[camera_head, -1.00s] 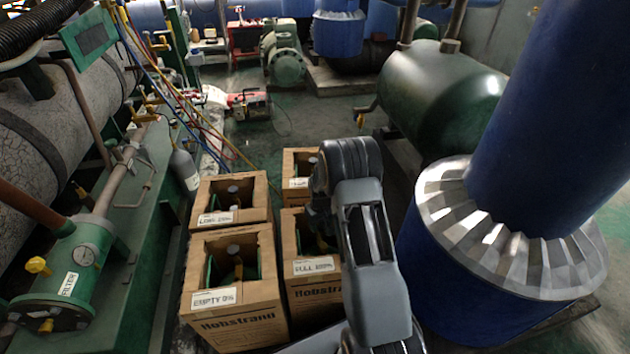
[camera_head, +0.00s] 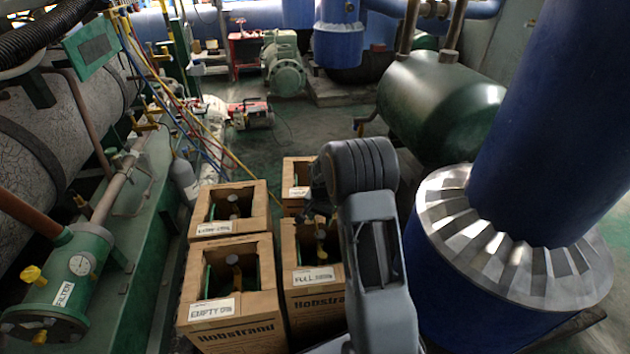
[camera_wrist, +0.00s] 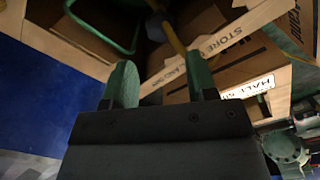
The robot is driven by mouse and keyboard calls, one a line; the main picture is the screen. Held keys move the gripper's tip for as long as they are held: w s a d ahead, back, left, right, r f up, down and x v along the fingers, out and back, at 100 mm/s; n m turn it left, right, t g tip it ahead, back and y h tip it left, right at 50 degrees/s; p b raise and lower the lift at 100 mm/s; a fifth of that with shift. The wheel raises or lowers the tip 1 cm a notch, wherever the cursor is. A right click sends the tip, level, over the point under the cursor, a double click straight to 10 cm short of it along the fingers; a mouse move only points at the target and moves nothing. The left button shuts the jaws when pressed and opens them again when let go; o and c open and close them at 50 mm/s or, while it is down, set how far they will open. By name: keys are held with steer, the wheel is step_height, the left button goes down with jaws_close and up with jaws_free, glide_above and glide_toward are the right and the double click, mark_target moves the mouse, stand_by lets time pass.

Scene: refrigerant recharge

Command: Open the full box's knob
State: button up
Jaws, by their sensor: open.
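The full box (camera_head: 315,295) is an open-topped cardboard box at the front right of the box group in the head view, labelled FULL. Inside it a valve stem with a knob (camera_head: 320,235) stands up, partly shadowed. My arm covers the box's right side. In the wrist view, my gripper (camera_wrist: 160,82) shows two green fingertips spread apart with nothing between them. Beyond the fingertips are a cardboard edge, a green cylinder handle (camera_wrist: 132,40) and a yellowish stem (camera_wrist: 172,36) with a dark top.
The empty box (camera_head: 235,325) stands left of the full box, the low box (camera_head: 228,222) behind it. The half box's label (camera_wrist: 250,87) shows in the wrist view. A wide blue pipe with a metal collar (camera_head: 510,245) stands close on the right.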

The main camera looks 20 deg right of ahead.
steer(key=s+a+r+n+p, duration=0.2)
steer(key=s+r+p, duration=0.1)
steer(key=r, duration=0.8)
steer(key=s+a+r+n+t+p, duration=0.1)
steer(key=s+a+r+n+p, duration=0.1)
steer(key=r, duration=0.9)
steer(key=shift+s+a+r+p, duration=0.15)
steer(key=shift+s+a+p, duration=0.85)
steer(key=shift+s, duration=0.7)
steer(key=shift+d+n, duration=0.15)
steer(key=shift+n, duration=0.15)
steer(key=s+a+r+n+t+p, duration=0.1)
steer(key=s+r+p, duration=0.3)
steer(key=r+p, duration=0.4)
steer(key=s+a+r+n+p, duration=0.2)
steer(key=s+r+p, duration=0.3)
steer(key=r+p, duration=0.3)
steer(key=s+a+r+n+t+p, duration=0.1)
steer(key=s+r+p, duration=0.3)
steer(key=r+p, duration=0.5)
step_height(320, 180, up, 5)
steer(key=shift+s+a+r+n+t, duration=0.1)
steer(key=shift+s+a+n+t, duration=0.25)
steer(key=shift+a+n, duration=0.2)
